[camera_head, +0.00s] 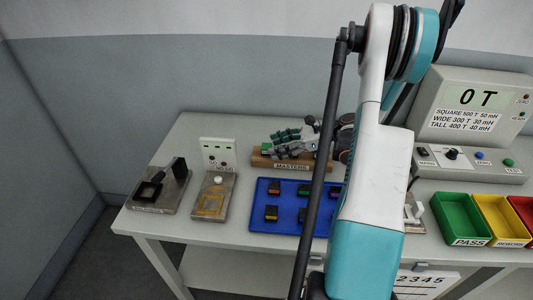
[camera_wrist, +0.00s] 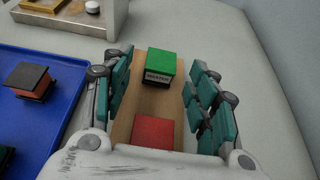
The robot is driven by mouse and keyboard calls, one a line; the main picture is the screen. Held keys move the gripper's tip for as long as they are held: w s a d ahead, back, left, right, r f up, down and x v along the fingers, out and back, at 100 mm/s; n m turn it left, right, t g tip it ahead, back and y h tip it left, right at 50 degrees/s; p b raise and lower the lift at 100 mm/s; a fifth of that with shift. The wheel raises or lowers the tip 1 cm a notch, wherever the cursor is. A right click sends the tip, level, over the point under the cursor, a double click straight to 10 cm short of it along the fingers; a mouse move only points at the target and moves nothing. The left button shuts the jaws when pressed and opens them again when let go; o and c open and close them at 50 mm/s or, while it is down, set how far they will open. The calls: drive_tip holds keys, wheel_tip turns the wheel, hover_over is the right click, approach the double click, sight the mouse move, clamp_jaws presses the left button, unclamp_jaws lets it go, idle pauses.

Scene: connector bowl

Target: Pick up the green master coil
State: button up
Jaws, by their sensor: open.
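The green master coil (camera_wrist: 161,63) is a small block with a green top and a label reading "MASTER" on its side. It stands at the far end of the wooden masters rack (camera_wrist: 122,126), which also shows in the head view (camera_head: 262,162). My gripper (camera_wrist: 160,78) is open, with one finger on each side of the green coil and a visible gap to both. In the head view my gripper (camera_head: 288,145) is over the rack and hides most of the coils on it. A red block (camera_wrist: 154,132) sits on the rack nearer my palm.
A blue tray (camera_head: 262,222) with several small coils lies in front of the rack. A white socket panel (camera_head: 218,152) and two metal fixtures stand to the left. Green (camera_head: 460,217), yellow and red bins and a grey tester (camera_head: 475,120) are at the right.

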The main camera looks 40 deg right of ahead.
drive_tip(key=shift+x, duration=0.9)
drive_tip(key=c, duration=1.2)
drive_tip(key=shift+o, duration=0.2)
drive_tip(key=shift+r, duration=0.1)
